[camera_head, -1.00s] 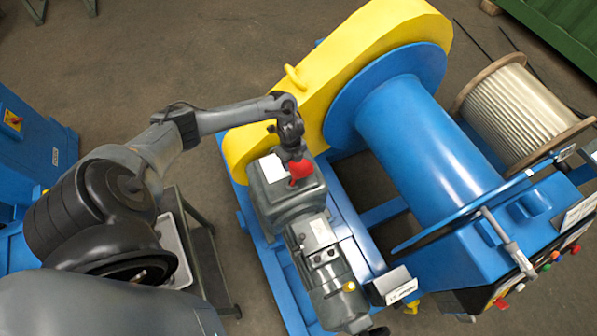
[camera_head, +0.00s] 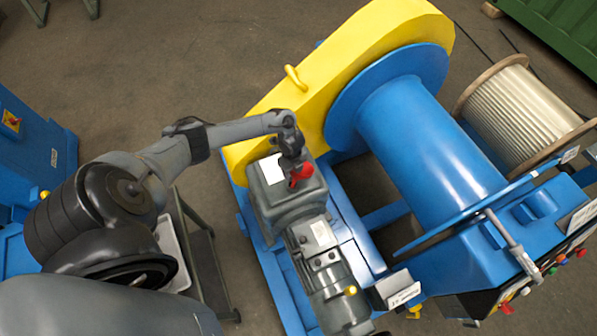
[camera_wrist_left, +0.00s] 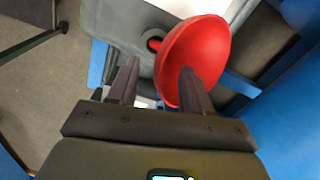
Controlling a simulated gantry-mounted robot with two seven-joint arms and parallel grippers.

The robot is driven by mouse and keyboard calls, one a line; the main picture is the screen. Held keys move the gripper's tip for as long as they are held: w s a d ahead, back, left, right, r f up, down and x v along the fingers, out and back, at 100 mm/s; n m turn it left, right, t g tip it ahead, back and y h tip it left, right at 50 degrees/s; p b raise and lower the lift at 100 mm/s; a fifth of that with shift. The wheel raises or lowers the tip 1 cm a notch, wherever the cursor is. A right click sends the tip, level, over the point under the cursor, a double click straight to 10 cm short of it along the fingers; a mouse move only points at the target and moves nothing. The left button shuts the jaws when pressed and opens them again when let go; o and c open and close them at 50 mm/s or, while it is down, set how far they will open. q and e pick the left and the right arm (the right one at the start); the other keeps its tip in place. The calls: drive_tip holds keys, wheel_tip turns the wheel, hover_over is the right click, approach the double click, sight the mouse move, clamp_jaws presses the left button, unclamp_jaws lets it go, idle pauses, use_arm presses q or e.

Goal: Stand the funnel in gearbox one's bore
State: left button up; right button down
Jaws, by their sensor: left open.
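The red funnel (camera_head: 301,174) is at the top of the grey gearbox (camera_head: 290,205), beside a white label. In the left wrist view the funnel (camera_wrist_left: 205,55) shows its wide bowl towards the camera, with its narrow end pointing at a dark round opening (camera_wrist_left: 153,40) in the grey housing. I cannot tell whether the stem is inside that bore. My left gripper (camera_head: 293,158) is right at the funnel. Its fingers (camera_wrist_left: 160,68) are spread apart, and one finger overlaps the bowl in view. My right gripper is not in view.
A grey motor (camera_head: 330,275) adjoins the gearbox on the blue frame. The yellow chain guard (camera_head: 340,65) and blue drum (camera_head: 425,145) stand close behind and to the right. A table with a tray (camera_head: 178,255) is at left. Open floor lies at the upper left.

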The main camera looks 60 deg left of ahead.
use_arm(q)
clamp_jaws()
drive_tip(key=shift+r, duration=0.1)
idle(0.3)
